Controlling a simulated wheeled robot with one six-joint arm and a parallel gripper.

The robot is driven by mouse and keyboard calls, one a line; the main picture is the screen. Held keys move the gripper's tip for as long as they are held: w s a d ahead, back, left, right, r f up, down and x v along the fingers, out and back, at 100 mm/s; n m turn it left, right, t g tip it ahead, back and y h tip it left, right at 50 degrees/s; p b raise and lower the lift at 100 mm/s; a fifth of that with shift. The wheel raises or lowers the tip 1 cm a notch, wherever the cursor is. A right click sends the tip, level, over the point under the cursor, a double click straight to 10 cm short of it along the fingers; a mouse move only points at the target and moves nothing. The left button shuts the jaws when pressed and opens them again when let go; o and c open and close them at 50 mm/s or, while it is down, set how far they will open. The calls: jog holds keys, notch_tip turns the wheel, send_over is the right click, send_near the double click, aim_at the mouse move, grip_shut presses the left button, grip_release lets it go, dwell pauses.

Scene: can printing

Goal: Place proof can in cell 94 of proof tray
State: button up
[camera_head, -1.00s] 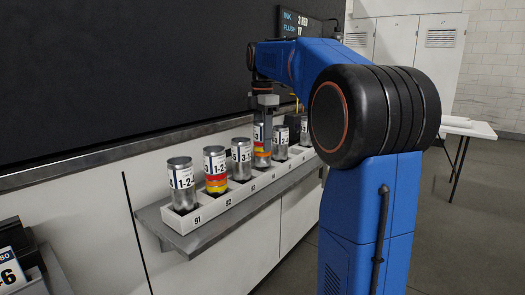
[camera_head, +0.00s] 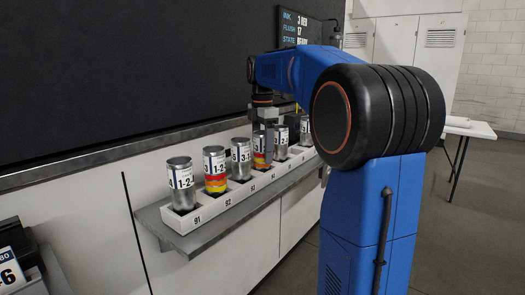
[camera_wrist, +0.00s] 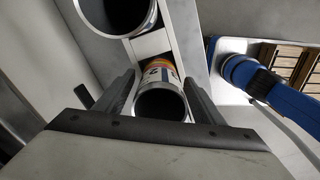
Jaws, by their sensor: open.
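The proof tray (camera_head: 196,217) is a white row of numbered cells on a grey shelf; labels 91 and 92 are readable at its near end. A silver can with red and yellow bands (camera_head: 259,155) stands upright in the fourth cell from the near end. My gripper (camera_head: 268,140) is down around this can, with one grey finger showing beside it. In the wrist view, my gripper (camera_wrist: 160,78) is open, with one finger on each side of the banded can (camera_wrist: 160,103). Its open top faces the camera; its base and cell number are hidden there.
Other cans stand close by in the tray, including a plain silver one (camera_head: 241,158) on the near side and another (camera_head: 281,142) beyond. A dark wall panel is behind the shelf. A screen (camera_head: 300,28) hangs at the back.

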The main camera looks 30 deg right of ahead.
jog(key=shift+r, duration=0.1)
notch_tip(320, 180, up, 12)
jog(key=shift+r, duration=0.1)
dwell(0.4)
dwell(0.5)
